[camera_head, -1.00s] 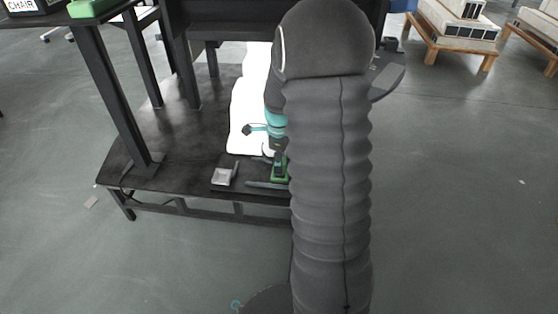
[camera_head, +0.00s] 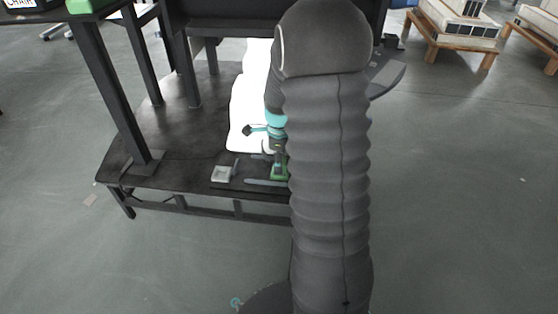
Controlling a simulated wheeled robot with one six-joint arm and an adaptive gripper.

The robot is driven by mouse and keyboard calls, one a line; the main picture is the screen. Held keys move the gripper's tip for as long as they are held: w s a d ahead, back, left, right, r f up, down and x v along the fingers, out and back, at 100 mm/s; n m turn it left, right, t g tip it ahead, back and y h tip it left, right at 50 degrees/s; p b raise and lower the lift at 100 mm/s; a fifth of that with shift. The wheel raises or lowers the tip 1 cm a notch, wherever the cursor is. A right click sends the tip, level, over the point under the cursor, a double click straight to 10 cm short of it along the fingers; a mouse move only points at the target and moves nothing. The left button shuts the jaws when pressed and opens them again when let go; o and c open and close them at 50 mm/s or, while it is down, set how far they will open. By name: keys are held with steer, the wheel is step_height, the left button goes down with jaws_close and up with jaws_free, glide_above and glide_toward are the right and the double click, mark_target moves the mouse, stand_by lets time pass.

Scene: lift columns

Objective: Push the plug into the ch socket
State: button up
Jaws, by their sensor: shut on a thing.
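My gripper (camera_head: 270,147) shows only in part, just left of my large dark arm link and below a teal band of my wrist. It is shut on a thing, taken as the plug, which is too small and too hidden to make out. A green and dark piece (camera_head: 279,172) stands just below it at the front of the dark low table. A small pale grey block (camera_head: 223,174) lies left of it near the table's front edge. I cannot tell which of these is the ch socket, or whether the plug touches it.
The low dark table (camera_head: 165,145) has a bare left part, with a dark post (camera_head: 110,95) rising from it. A bright white area (camera_head: 243,110) lies behind my gripper. Wooden pallets with pale blocks (camera_head: 455,35) stand far right. Open grey floor lies in front.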

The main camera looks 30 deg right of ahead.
steer(key=shift+f, duration=0.15)
steer(key=o, duration=1.3)
steer(key=shift+o, duration=0.2)
steer(key=shift+r+p, duration=2.65)
steer(key=shift+r, duration=0.9)
